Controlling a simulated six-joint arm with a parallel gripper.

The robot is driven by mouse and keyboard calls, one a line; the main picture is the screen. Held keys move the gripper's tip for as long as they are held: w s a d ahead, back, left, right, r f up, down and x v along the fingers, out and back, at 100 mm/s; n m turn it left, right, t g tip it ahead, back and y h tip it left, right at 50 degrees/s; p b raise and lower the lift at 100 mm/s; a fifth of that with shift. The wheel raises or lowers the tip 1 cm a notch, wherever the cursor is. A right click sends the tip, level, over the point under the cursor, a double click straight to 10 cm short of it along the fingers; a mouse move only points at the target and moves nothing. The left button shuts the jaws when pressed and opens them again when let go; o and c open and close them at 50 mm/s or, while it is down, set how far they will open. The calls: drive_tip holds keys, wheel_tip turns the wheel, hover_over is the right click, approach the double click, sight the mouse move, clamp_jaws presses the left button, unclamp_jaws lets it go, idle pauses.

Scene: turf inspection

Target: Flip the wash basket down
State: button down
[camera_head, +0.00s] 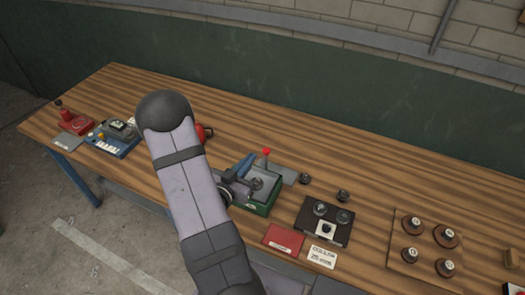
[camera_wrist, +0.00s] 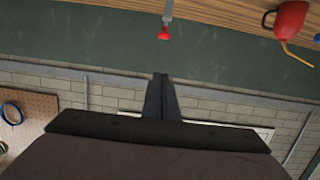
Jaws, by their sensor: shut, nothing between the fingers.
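A green box (camera_head: 262,206) sits on the bench right of my forearm, with a grey round part (camera_head: 257,184) inside; I take it for the wash unit, and cannot clearly make out the basket. A lever with a red knob (camera_head: 266,152) stands upright at its back. The knob also shows at the top of the wrist view (camera_wrist: 163,35), hanging down in that inverted picture. My gripper (camera_wrist: 160,78) is shut and empty, its dark fingers pointing toward the wall. It appears apart from the knob. In the head view my arm partly hides the box's left side.
A red can (camera_wrist: 288,20) stands behind my arm. Right of the box are small dark knobs (camera_head: 305,179), a black panel (camera_head: 323,233), a red card (camera_head: 284,240) and a board with several round pieces (camera_head: 425,270). The bench behind the box is clear.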

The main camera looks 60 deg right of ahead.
drive_tip(key=shift+d+f+b, duration=0.15)
drive_tip(key=shift+b, duration=0.4)
drive_tip(key=d+b, duration=0.1)
drive_tip(key=b, duration=0.2)
drive_tip(key=d+b, duration=0.1)
drive_tip(key=b, duration=0.2)
drive_tip(key=shift+w+f+b, duration=0.1)
drive_tip(key=shift+f+b, duration=0.25)
drive_tip(key=shift+b, duration=0.05)
drive_tip(key=shift+d+b, duration=0.1)
drive_tip(key=shift+b, duration=0.85)
drive_tip(key=d+f+p, duration=0.1)
drive_tip(key=d+f, duration=0.4)
drive_tip(key=d, duration=0.2)
drive_tip(key=shift+d, duration=0.25)
